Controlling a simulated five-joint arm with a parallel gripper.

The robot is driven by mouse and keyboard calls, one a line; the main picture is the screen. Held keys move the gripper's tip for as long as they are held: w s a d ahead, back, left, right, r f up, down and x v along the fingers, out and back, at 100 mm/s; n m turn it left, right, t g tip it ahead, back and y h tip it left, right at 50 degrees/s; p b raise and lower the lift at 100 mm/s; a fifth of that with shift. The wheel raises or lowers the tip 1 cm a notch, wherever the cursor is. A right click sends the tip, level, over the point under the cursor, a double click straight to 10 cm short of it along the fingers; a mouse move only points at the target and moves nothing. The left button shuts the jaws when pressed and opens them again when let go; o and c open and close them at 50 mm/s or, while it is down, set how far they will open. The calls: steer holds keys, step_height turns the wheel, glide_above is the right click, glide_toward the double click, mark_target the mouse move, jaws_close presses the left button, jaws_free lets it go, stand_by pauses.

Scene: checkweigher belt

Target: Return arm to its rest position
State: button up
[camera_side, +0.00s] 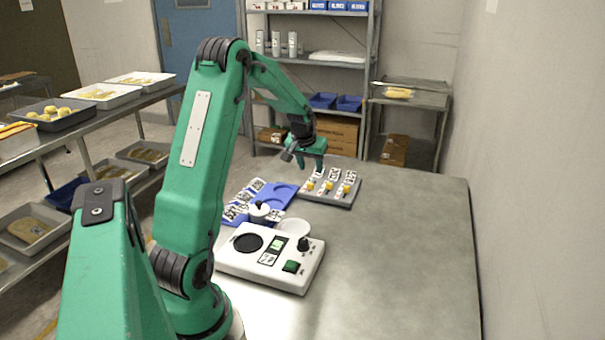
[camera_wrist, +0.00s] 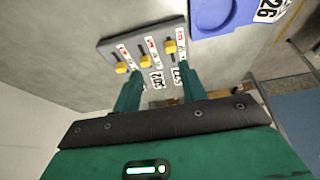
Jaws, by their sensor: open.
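My green arm reaches out over the far part of the grey table (camera_side: 400,240). My gripper (camera_side: 318,170) hangs above the back edge of a grey panel (camera_side: 332,200) with yellow sliders and printed labels. In the wrist view my gripper (camera_wrist: 160,92) shows two green fingers spread apart with nothing between them. The grey panel (camera_wrist: 108,45) shows beyond the fingertips there, with three yellow sliders (camera_wrist: 145,62). Whether a fingertip touches the panel I cannot tell.
A blue tray (camera_side: 283,192) with number cards lies left of the panel. A white control box (camera_side: 255,262) with a green button and black knob stands nearer. A white round dish (camera_side: 294,227) sits behind it. The table's right side is clear, beside a wall (camera_side: 530,170).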

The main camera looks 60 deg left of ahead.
steer(key=s+d+r+m+t+h, duration=0.1)
steer(key=s+d+r+m, duration=0.1)
steer(key=d+r, duration=0.6)
steer(key=s+d+r+m, duration=0.15)
steer(key=d+r, duration=0.25)
steer(key=d, duration=0.8)
steer(key=s+d+r+m+t+h, duration=0.1)
steer(key=s+d+m, duration=0.4)
steer(key=s+d, duration=0.9)
steer(key=shift+s+d+h, duration=0.4)
steer(key=shift+d+h, duration=0.1)
steer(key=shift+d, duration=0.4)
steer(key=shift+r, duration=0.1)
